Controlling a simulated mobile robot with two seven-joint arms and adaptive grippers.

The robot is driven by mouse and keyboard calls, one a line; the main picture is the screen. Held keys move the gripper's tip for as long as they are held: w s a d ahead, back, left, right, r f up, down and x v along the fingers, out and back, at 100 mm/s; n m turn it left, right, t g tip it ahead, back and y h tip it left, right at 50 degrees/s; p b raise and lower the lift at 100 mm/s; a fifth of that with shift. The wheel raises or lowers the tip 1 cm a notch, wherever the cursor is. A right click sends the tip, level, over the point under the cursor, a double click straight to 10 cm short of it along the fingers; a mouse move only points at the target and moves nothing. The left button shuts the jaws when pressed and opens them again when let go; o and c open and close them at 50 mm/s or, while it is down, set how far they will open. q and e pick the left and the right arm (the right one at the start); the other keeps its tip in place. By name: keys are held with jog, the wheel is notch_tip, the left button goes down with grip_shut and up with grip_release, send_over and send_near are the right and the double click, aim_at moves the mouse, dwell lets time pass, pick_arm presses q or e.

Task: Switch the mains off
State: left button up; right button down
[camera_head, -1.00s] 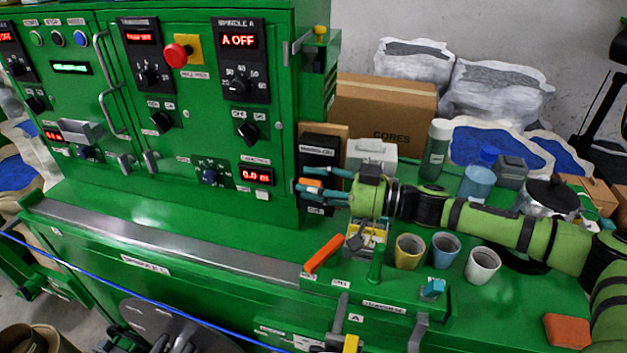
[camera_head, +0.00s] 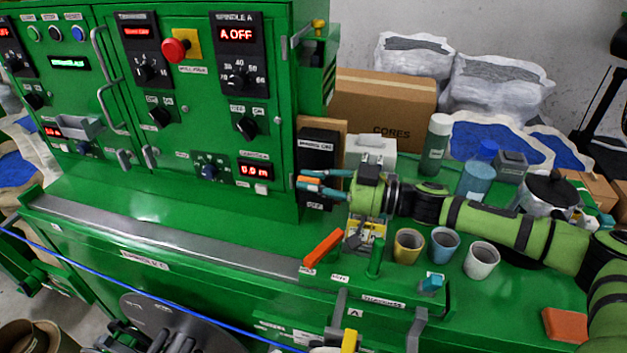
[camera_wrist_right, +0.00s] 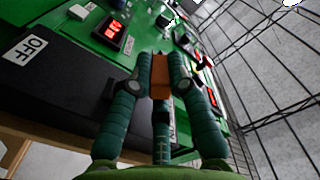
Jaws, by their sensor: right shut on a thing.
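The mains switch is a black box (camera_head: 318,150) mounted at the right end of the green control cabinet (camera_head: 230,120). Its orange handle (camera_wrist_right: 160,77) shows between my right gripper's fingers in the right wrist view. My right gripper (camera_head: 310,181) reaches in from the right at the lower part of the box, and its teal fingers are shut on the orange handle. In the wrist view an OFF label (camera_wrist_right: 28,47) is on the left of the black box and an ON label (camera_wrist_right: 172,122) lies partly behind the fingers. My left gripper is not in view.
A red emergency button (camera_head: 176,49) and lit displays are on the cabinet front. Below my right arm stand yellow, blue and white cups (camera_head: 482,260), and an orange lever (camera_head: 323,248) sticks up. Bottles (camera_head: 436,143) and a kettle (camera_head: 549,200) stand behind the arm.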

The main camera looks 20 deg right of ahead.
jog(key=shift+w+f+n+b, duration=0.1)
jog(key=shift+f+n+b, duration=0.65)
jog(key=shift+n, duration=0.9)
jog(key=shift+s+f+n+b, duration=0.1)
jog(key=shift+f+n+b, duration=0.4)
jog(key=shift+f+n, duration=0.85)
jog(key=shift+w+f+n+b, duration=0.1)
jog(key=shift+f+n+b, duration=0.5)
jog(key=shift+n, duration=1.4)
jog(key=c, duration=1.2)
grip_release()
jog(key=shift+d, duration=0.1)
jog(key=shift+v, duration=5.95)
